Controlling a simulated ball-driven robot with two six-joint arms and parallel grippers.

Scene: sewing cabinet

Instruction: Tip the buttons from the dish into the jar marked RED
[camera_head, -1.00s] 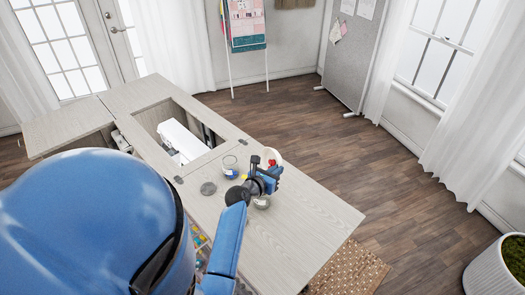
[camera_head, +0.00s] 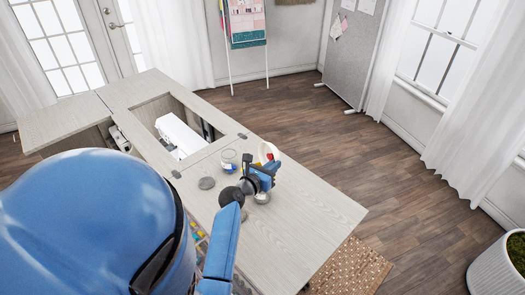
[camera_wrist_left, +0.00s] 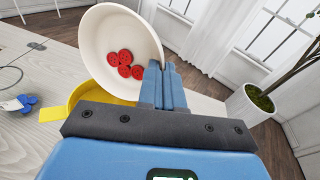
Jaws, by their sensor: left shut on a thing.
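In the left wrist view a white round dish (camera_wrist_left: 100,28) is tilted, its open side facing the camera, with several red buttons (camera_wrist_left: 125,65) lying inside. My left gripper (camera_wrist_left: 163,75) is shut on its rim at the right. In the head view the dish (camera_head: 266,150) shows just beyond my left gripper (camera_head: 264,168), above the tabletop. A clear jar with blue contents (camera_head: 229,163) stands left of the gripper. A round glassy container (camera_head: 262,198) is partly hidden below the gripper. No RED mark can be read. My right gripper is out of view.
A yellow rounded thing with a tab (camera_wrist_left: 88,90) is close under the dish. A white machine (camera_head: 180,137) sits in the recess. The tabletop to the right is clear.

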